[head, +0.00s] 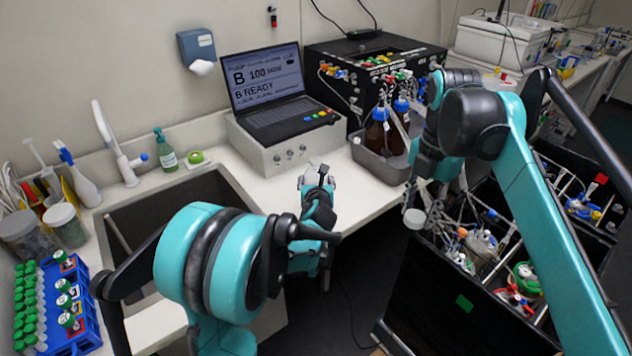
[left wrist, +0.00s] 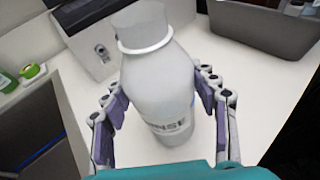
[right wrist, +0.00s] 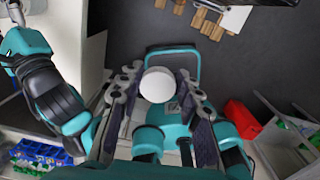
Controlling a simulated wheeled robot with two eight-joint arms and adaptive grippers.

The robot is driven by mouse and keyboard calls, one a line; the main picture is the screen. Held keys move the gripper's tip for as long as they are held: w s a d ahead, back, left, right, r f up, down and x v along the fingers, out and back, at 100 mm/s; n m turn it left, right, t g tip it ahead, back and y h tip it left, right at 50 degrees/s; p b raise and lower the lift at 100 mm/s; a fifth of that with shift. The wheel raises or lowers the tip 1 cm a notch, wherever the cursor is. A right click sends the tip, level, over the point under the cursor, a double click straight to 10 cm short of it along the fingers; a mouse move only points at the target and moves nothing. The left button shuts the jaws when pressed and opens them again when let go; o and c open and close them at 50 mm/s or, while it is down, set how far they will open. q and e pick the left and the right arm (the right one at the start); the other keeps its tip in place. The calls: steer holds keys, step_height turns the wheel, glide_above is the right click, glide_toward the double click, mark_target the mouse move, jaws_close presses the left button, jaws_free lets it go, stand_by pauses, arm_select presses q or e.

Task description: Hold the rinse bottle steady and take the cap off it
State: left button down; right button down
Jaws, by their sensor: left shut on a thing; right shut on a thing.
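The rinse bottle (left wrist: 158,85) is pale grey-white with a white ring below its neck and dark lettering near the base. In the left wrist view it stands between the two fingers of my left gripper (left wrist: 162,100), which is shut on its sides. In the head view my left gripper (head: 318,190) is at the counter's front edge and hides most of the bottle. I cannot tell whether its base touches the counter. The round white cap (right wrist: 157,85) is between the fingers of my right gripper (right wrist: 158,98). In the head view the cap (head: 414,217) hangs below that gripper, right of the bottle and apart from it.
A laptop (head: 270,95) sits on a grey box behind my left gripper. A grey tray (head: 383,168) with brown bottles stands at the counter's right. A sink (head: 150,225) lies left. A black crate (head: 450,300) with bottles and tubing is below my right gripper.

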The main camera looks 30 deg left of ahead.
arm_select(q)
steer(key=shift+f, duration=0.2)
arm_select(e)
steer(key=shift+f, duration=0.15)
arm_select(q)
steer(key=shift+c, duration=2.3)
jaws_free()
arm_select(e)
steer(key=shift+w, duration=0.1)
